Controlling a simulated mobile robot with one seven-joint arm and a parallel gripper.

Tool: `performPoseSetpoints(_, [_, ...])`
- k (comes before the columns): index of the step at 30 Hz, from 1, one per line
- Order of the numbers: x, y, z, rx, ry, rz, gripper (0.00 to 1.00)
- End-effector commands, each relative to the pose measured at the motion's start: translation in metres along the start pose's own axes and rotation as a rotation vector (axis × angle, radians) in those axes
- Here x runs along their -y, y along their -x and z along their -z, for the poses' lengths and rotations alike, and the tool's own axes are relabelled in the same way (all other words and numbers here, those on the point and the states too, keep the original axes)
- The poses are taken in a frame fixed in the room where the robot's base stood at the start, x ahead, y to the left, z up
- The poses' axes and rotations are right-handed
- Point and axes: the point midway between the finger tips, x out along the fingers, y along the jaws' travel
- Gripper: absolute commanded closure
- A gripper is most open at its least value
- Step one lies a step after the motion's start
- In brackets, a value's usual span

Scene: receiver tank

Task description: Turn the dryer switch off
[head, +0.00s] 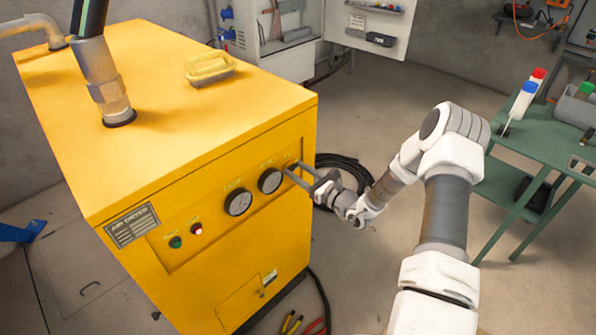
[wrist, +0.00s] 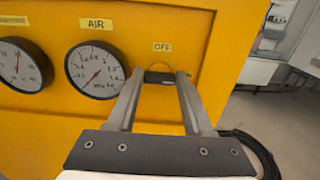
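The yellow air dryer (head: 200,110) stands at the left of the head view. Its dark round switch (wrist: 160,76) is at the right end of the front panel, under a label reading OFF (wrist: 161,47). My gripper (head: 291,169) reaches the panel from the right. In the wrist view its two fingertips (wrist: 161,74) are apart, one on each side of the switch, with narrow gaps seeming to show. I cannot tell whether either finger touches it. The fingers partly hide the switch, and its pointer cannot be made out.
Two round gauges (head: 238,202) sit left of the switch, then a lit red lamp (head: 196,229) and a green button (head: 175,242). A black hose coil (head: 345,165) lies on the floor behind my wrist. A green table (head: 545,150) stands at the right.

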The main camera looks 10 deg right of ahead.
Motion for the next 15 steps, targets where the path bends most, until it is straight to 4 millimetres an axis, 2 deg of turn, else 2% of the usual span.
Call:
performPoseSetpoints(1, [-0.0001,0.0002,0.0000,0.000,0.000,0.000,0.76])
performPoseSetpoints(5, [-0.0001,0.0002,0.0000,0.000,0.000,0.000,0.99])
performPoseSetpoints(15, [-0.0003,0.0003,0.0006,0.000,0.043,-0.001,1.00])
